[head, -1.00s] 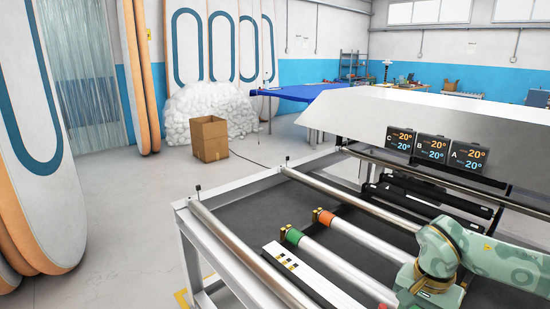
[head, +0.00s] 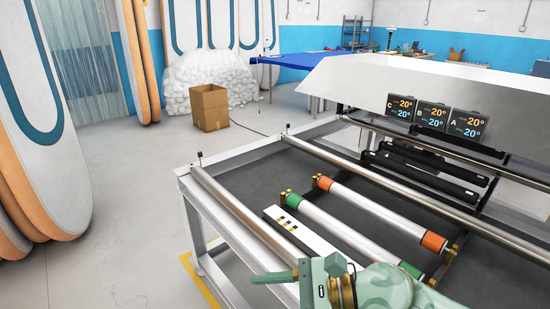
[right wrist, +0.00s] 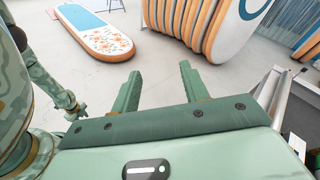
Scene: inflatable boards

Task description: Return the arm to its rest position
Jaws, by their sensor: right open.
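My right gripper (head: 268,278) is at the bottom of the head view, with its arm coming in from the lower right and its fingers pointing left, by the front rail of the frame. In the right wrist view its two green fingers (right wrist: 157,80) stand apart with nothing between them. Another green arm of mine shows at the left of that view. Its small gripper (right wrist: 77,110), which looks like my left one, hangs over the floor, too small to read. It is not in the head view.
The grey metal frame (head: 240,157) holds a roller with orange ends (head: 380,213) and one with green ends (head: 335,233). A white strip (head: 300,232) lies beside them. Boards stand at left (head: 40,130). The floor (head: 130,200) left of the frame is clear.

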